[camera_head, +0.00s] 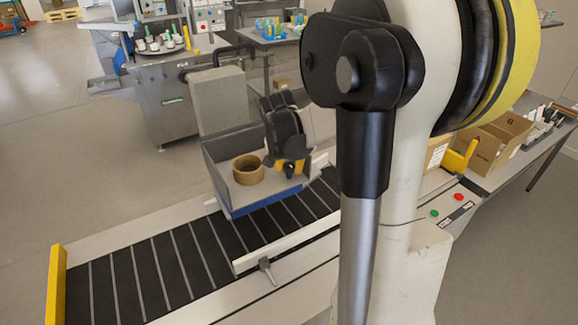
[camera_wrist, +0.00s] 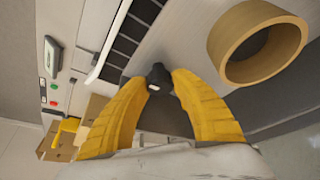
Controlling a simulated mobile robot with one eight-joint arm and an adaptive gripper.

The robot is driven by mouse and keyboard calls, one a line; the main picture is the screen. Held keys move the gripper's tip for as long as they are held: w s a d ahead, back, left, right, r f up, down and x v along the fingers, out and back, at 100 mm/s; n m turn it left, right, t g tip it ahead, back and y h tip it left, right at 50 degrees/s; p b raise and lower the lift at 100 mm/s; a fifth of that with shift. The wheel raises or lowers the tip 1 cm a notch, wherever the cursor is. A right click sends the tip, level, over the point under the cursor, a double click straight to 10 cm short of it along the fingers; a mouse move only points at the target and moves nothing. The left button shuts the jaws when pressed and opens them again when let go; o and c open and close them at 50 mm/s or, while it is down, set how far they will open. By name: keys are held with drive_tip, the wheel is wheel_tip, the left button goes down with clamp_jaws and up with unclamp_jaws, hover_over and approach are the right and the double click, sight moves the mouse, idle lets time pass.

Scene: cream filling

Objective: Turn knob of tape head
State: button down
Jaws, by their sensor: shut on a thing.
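The tape head is a grey housing (camera_head: 228,186) with a blue lower edge, set over the conveyor in the head view. A brown tape roll (camera_head: 248,170) sits on it, to the left of my gripper (camera_head: 291,168). The roll also shows large at the upper right of the wrist view (camera_wrist: 223,45). In the wrist view, the yellow fingers of my gripper (camera_wrist: 157,88) are closed around a small black knob (camera_wrist: 158,73) with a pale tip. In the head view, my gripper and wrist hide the knob.
A roller conveyor (camera_head: 192,262) runs under the tape head, with a small clamp handle (camera_head: 266,268) on its near rail. A panel with green and red buttons (camera_head: 446,208) is at right. Cardboard boxes (camera_head: 495,142) stand on a table beyond it.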

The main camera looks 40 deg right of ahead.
drive_tip(key=c, duration=1.3)
unclamp_jaws()
drive_tip(key=v, duration=1.2)
drive_tip(key=s+a+f+n+t+y+b, duration=0.1)
drive_tip(key=s+a+f+n, duration=0.2)
drive_tip(key=a, duration=0.5)
drive_tip(key=s+a+f+n+t+y+b, duration=0.1)
drive_tip(key=s+a+f+n+t+b, duration=0.1)
drive_tip(key=a, duration=0.7)
drive_tip(key=s+a+f+n+t+y+b, duration=0.1)
drive_tip(key=s+a+f+n, duration=0.2)
drive_tip(key=a+n, duration=0.3)
drive_tip(key=s+a, duration=0.1)
drive_tip(key=a, duration=0.1)
drive_tip(key=shift+s+a+f+n+t+y+b, duration=0.25)
drive_tip(key=shift+a+f+n+t+y+b, duration=0.05)
drive_tip(key=shift+t+y+b, duration=0.1)
